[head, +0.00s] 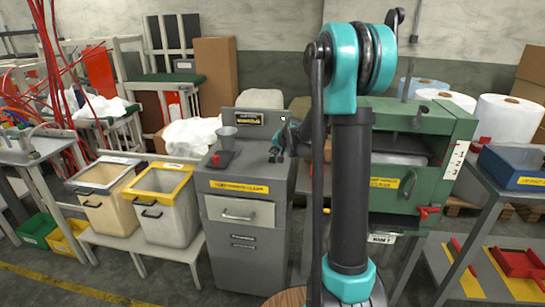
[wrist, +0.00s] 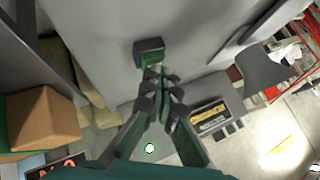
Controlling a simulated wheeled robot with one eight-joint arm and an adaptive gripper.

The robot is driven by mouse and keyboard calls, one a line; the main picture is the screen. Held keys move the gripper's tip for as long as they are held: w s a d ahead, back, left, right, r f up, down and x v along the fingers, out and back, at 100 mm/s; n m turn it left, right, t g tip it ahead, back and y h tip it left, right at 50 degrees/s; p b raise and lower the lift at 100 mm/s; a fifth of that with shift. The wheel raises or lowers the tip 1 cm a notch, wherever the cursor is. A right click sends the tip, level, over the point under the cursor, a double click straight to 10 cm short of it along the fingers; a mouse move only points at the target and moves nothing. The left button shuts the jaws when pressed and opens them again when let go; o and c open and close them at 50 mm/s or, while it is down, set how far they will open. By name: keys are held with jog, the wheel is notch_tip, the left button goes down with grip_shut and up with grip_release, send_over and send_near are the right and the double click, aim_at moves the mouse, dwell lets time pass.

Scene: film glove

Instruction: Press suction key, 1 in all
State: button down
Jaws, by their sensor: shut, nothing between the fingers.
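The grey cabinet (head: 240,189) stands in the middle of the head view, with a flat top and a yellow label on its front edge. In the wrist view a small dark block with a green side (wrist: 149,51) stands on the grey top; it looks like the key, but I can read no marking on it. My gripper (wrist: 158,76) is shut and empty, its fingertips right by the block's near edge; I cannot tell whether they touch. In the head view my gripper (head: 279,150) is low over the right part of the top, and it partly hides the key area.
A grey cup (head: 227,137) and a red part (head: 216,158) stand on the cabinet's left side. A dark sign with a yellow plate (head: 250,119) rises at the back. A green machine (head: 440,130) stands to the right, and bins (head: 165,200) to the left.

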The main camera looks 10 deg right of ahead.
jog(key=shift+r, duration=0.9)
jog(key=shift+r, duration=2.55)
